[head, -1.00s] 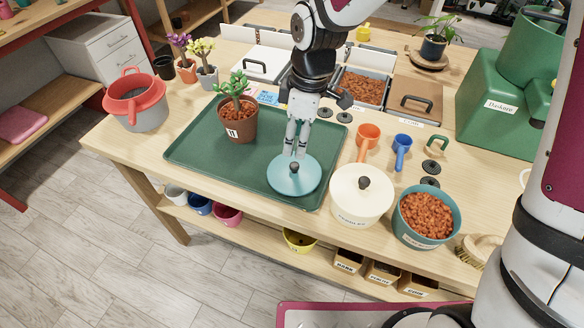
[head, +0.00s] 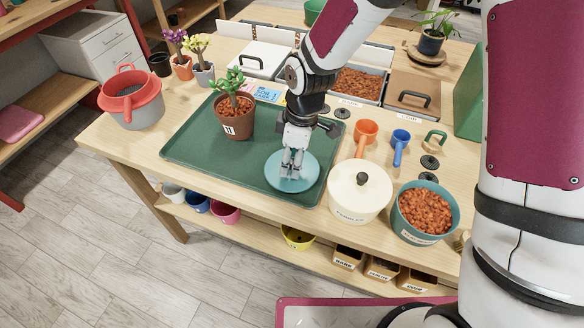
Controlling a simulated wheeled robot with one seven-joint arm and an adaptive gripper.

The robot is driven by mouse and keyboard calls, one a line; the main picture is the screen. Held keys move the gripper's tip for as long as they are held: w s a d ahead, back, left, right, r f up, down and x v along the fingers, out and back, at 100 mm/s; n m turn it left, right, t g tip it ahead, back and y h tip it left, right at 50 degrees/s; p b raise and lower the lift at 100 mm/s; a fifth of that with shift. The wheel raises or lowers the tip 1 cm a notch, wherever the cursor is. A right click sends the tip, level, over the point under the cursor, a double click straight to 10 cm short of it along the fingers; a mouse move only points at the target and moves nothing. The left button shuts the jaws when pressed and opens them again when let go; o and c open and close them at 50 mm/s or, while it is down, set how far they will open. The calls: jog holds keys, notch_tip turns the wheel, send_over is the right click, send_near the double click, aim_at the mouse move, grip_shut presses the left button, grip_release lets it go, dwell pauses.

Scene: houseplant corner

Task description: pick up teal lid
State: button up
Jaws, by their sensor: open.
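The teal lid (head: 310,184) lies flat on the right front part of the dark green tray (head: 190,150). My gripper (head: 291,174) points down over the middle of the lid, its fingers around where the knob was seen earlier. The knob is now hidden behind the fingers. The jaws are open, and I cannot tell whether the fingertips touch the lid.
A cream lidded pot (head: 358,195) stands close to the right of the lid. A teal pot of brown pellets (head: 424,212) is farther right. A brown potted plant (head: 234,115) stands on the tray to the left. Orange (head: 365,134) and blue (head: 399,146) scoops lie behind the cream pot.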

grip_shut()
